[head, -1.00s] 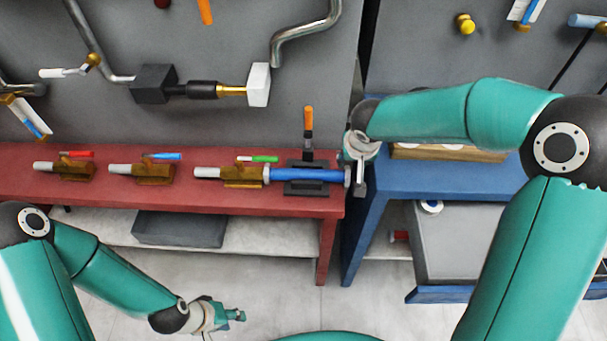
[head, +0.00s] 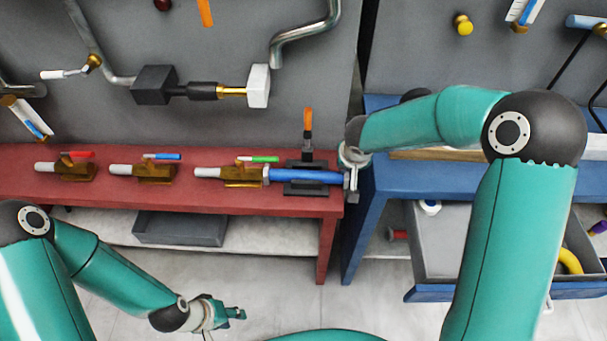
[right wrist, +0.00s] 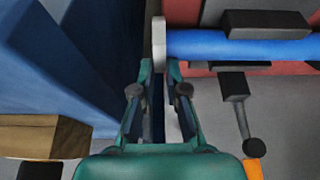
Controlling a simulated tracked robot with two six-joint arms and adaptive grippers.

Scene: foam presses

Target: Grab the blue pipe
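The blue pipe (head: 305,176) lies level in a black clamp (head: 306,189) on the red bench, its left end against a brass fitting (head: 240,175). In the right wrist view the pipe (right wrist: 240,44) runs right from a pale end flange (right wrist: 158,42). In the head view my right gripper (head: 351,178) is at the pipe's right end. My left gripper (head: 236,314) hangs low in front of the bench, away from the pipe; its opening is unclear.
An orange-handled lever (head: 308,122) rises behind the clamp. The blue bench (head: 366,215) stands close on the right, with an open grey drawer (head: 436,245) holding a yellow item (head: 570,261). Two more brass fittings sit on the red bench (head: 220,203) at left.

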